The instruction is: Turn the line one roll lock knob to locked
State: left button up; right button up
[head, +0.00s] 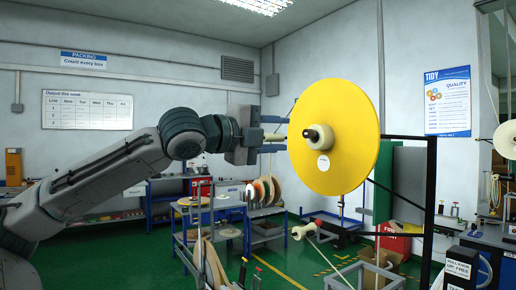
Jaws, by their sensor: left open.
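A large yellow roll (355,130) stands upright on a shaft, right of the middle of the head view. At its centre a cream hub with a dark end, which looks like the roll lock knob (312,135), sticks out toward the left. I cannot tell from its look whether it is locked. My left gripper (284,133) comes in from the left at about the knob's height. Its two fingers are apart, one above the other, and point at the roll. My right gripper is not in view.
A black frame (431,200) stands right of the roll. A blue rack (265,222) with several discs stands behind. A red box (393,238) sits at the lower right. Green floor shows between.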

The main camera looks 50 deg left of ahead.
pick_arm(q)
jog(key=s+b, duration=0.1)
jog(key=s, duration=0.1)
jog(key=s+b, duration=0.1)
jog(key=s, duration=0.1)
jog(key=shift+s+a, duration=0.2)
jog(key=shift+s, duration=0.05)
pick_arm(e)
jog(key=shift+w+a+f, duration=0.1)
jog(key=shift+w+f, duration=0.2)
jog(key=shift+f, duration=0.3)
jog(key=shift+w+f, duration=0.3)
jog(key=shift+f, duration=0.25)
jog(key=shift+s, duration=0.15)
